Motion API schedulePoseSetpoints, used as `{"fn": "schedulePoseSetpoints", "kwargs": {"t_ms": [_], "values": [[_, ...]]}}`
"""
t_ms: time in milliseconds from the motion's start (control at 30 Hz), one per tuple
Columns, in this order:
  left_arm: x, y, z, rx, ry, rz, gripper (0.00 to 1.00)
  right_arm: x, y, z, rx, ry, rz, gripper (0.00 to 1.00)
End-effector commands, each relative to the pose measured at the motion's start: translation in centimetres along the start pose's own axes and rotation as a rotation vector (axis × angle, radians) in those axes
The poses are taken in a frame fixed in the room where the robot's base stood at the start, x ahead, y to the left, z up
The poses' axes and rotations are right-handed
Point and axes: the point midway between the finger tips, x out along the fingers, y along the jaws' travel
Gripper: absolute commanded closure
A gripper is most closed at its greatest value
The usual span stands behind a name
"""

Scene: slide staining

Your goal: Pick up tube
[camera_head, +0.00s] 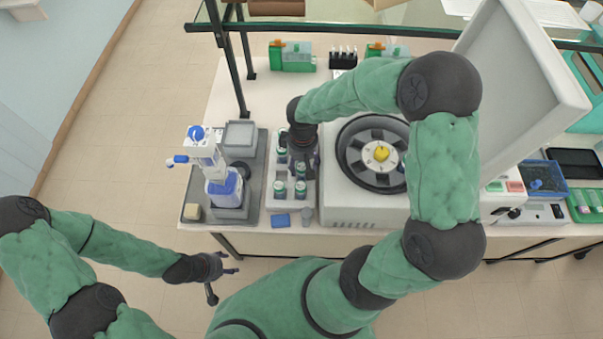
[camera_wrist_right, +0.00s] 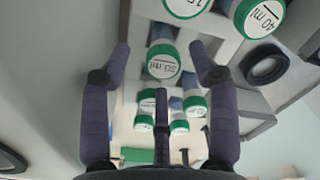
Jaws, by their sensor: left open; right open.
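Several tubes with green-rimmed white caps (camera_head: 280,188) stand upright in a light rack (camera_head: 310,204) left of the centrifuge. My right gripper (camera_head: 303,158) is above the rack's rear part and hides some of it. In the right wrist view, my right gripper (camera_wrist_right: 160,58) is open, and one tube cap (camera_wrist_right: 162,66) marked in ml shows between its fingertips. I cannot tell how far below the fingertips that cap is. Other caps show at the top (camera_wrist_right: 258,17) and lower down between the fingers (camera_wrist_right: 180,127). My left gripper (camera_head: 228,268) is open and empty, away from the table's front edge.
A centrifuge (camera_head: 360,208) with its lid (camera_head: 525,65) raised stands right of the rack. A white-and-blue dispenser (camera_head: 225,190) stands on a grey tray (camera_head: 190,212) at left. A blue block (camera_head: 281,220) lies in front. Green-and-white boxes (camera_head: 292,57) and a black rack (camera_head: 343,58) are behind.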

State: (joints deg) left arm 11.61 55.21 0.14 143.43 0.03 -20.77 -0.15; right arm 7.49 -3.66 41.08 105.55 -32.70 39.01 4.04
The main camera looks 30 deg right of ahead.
Motion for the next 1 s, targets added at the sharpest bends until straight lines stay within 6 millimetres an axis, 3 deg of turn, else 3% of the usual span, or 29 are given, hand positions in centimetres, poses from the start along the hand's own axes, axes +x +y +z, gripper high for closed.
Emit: {"fn": "schedulePoseSetpoints", "kwargs": {"t_ms": [200, 467, 667, 1000], "values": [[0.6, -0.2, 0.0, 0.000, 0.000, 0.000, 0.46, 3.1, -0.3, -0.1, 0.000, -0.002, -0.002, 0.39], [0.5, -0.2, 0.0, 0.000, 0.000, 0.000, 0.46, 3.3, -0.3, -0.2, 0.000, 0.001, -0.001, 0.39], [0.5, -0.2, 0.0, 0.000, 0.000, 0.000, 0.46, 3.3, -0.3, -0.2, 0.000, 0.000, -0.001, 0.96], [0.5, -0.2, 0.0, 0.000, 0.000, 0.000, 0.46, 3.1, -0.3, -0.2, 0.000, 0.000, -0.001, 0.99]]}}
